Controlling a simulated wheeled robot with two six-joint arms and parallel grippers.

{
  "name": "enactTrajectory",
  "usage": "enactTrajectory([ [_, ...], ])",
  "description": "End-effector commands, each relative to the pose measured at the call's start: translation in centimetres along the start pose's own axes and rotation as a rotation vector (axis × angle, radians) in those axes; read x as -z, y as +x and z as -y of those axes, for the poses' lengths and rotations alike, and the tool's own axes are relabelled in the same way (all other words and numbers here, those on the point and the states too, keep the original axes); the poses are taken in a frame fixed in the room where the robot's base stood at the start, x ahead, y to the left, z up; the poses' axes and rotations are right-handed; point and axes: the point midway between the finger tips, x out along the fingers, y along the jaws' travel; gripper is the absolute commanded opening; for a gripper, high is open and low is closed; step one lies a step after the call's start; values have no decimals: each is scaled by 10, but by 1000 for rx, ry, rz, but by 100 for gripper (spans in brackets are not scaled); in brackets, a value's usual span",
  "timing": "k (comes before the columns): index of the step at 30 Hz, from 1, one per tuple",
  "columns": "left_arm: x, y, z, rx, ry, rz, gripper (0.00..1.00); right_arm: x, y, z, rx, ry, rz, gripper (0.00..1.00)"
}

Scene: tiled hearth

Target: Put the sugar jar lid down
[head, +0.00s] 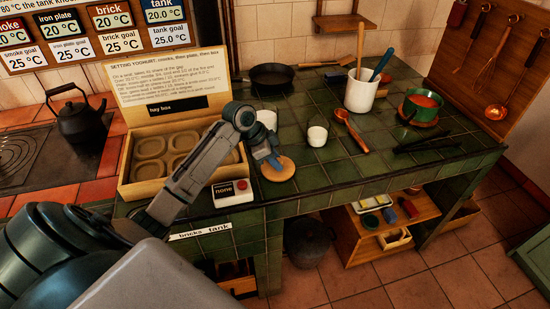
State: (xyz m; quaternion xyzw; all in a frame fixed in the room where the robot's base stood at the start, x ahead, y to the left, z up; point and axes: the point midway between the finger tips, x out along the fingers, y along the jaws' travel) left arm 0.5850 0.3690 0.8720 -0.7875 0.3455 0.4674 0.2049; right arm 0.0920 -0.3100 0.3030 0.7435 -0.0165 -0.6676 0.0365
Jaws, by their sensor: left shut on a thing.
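The sugar jar lid (281,173) is a round, light wooden disc over the green tiled counter (340,170), near its front edge. My left gripper (272,163) is shut on it from above. I cannot tell whether the lid touches the tiles. A white jar (268,117) stands just behind the gripper, partly hidden by it; I cannot tell if it is the sugar jar. My right gripper is not in view.
A small device with a red button (232,192) sits left of the lid. The hay box (150,172) is behind my arm. Tiles right of the lid are clear.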

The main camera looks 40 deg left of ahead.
Motion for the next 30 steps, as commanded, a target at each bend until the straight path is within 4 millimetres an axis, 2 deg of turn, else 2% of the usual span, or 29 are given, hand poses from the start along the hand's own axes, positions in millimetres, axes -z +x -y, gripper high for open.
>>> enactTrajectory([
  [5,-1,2,0,-1,0,0,6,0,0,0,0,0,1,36],
  [6,-1,2,0,0,0,0,36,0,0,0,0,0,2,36],
  [8,-1,2,0,0,0,0,47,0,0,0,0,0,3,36],
  [9,-1,2,0,0,0,0,50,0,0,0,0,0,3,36],
  [20,0,-5,1,2,1,0,50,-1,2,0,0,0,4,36],
  [23,-1,-18,1,4,3,1,50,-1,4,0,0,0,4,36],
  [30,-1,-68,1,5,4,3,50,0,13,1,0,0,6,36],
])
